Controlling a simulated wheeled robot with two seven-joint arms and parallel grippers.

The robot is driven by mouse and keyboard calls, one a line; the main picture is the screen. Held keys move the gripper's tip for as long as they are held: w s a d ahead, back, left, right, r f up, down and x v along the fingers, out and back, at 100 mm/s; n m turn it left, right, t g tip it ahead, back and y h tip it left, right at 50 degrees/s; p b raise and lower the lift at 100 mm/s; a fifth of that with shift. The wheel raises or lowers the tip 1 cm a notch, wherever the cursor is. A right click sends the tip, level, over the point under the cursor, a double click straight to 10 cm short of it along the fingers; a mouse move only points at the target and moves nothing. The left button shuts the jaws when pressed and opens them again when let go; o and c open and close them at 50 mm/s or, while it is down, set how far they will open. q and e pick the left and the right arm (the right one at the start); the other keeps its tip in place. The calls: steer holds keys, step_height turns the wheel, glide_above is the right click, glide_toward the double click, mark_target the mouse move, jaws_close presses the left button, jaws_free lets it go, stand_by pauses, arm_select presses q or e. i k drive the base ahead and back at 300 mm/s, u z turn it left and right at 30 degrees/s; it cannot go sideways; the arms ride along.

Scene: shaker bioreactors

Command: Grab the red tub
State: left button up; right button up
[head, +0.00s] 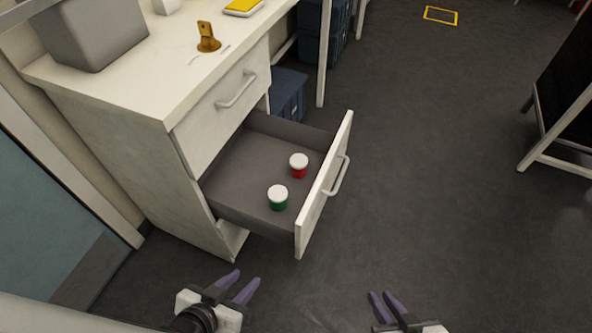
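The red tub (299,170) has a white lid and stands upright in the open drawer (240,175), near the drawer front. A green tub (278,203) with a white lid stands beside it, nearer to me. My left gripper (246,281) is at the bottom of the head view, below the drawer, with its two purple fingers apart and nothing between them. My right gripper (381,294) is at the bottom right of centre, its fingers a little apart and empty. Neither gripper touches a tub.
The drawer front with its handle (338,176) sticks out over the floor. Above is a closed drawer (222,105) and a white worktop (150,60) with a grey box (92,30). Blue crates (288,92) stand behind. Floor to the right is clear up to a dark board (568,105).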

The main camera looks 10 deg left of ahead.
mark_target(298, 162)
steer(key=k, duration=0.5)
steer(key=u, duration=2.15)
steer(key=i, duration=1.7)
steer(key=z, duration=2.3)
steer(key=i, duration=0.5)
steer(key=u, duration=0.1)
